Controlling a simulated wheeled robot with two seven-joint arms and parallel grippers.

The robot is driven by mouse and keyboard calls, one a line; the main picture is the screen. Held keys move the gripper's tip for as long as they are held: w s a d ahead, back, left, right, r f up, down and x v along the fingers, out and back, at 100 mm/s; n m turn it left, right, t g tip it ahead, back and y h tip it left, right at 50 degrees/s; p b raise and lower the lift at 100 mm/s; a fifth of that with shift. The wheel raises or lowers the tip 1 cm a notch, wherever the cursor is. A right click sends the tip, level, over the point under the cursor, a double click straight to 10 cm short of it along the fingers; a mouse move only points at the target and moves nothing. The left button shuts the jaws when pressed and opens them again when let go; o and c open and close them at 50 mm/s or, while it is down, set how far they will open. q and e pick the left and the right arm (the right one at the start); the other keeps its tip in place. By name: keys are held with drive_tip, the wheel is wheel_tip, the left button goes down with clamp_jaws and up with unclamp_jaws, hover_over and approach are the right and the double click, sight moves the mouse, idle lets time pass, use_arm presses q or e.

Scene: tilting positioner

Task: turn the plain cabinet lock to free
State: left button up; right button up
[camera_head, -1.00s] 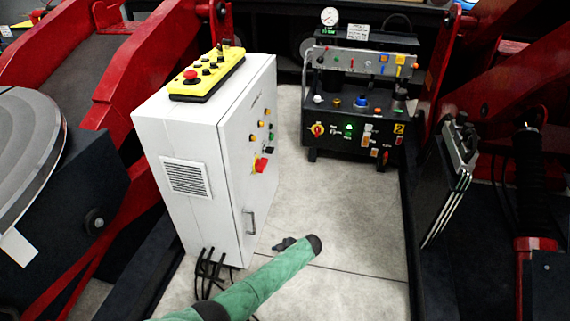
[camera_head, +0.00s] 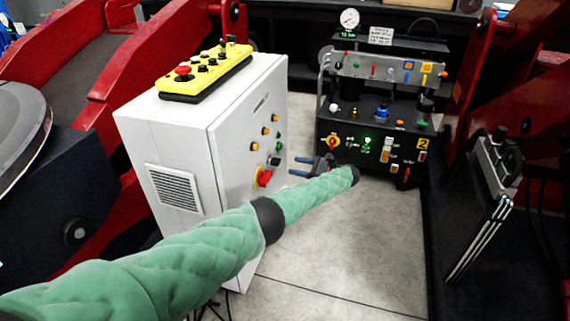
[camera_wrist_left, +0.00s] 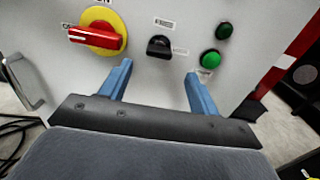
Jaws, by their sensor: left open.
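The white cabinet (camera_head: 170,130) stands left of centre in the head view. On its front face is a small black knob, which looks like the plain lock (camera_wrist_left: 159,46), with small labels above and beside it. It shows small and dark in the head view (camera_head: 275,161). My left gripper (camera_head: 295,166) is in front of the cabinet face, its two blue fingers pointing at the panel. In the wrist view the open, empty fingers (camera_wrist_left: 158,70) lie either side of and below the knob, apart from it. The label text is too small to read.
A red rotary switch on a yellow disc (camera_wrist_left: 95,34) sits left of the knob. Green buttons (camera_wrist_left: 211,58) sit to its right. A yellow control box (camera_head: 205,72) lies on the cabinet. A black control bench (camera_head: 375,130) stands behind my left gripper. The floor (camera_head: 350,240) is clear.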

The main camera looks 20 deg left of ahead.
sight(276, 162)
use_arm(q)
drive_tip(key=a, duration=0.7)
drive_tip(key=shift+a+p, duration=0.25)
drive_tip(key=shift+p, duration=0.1)
drive_tip(key=c, duration=1)
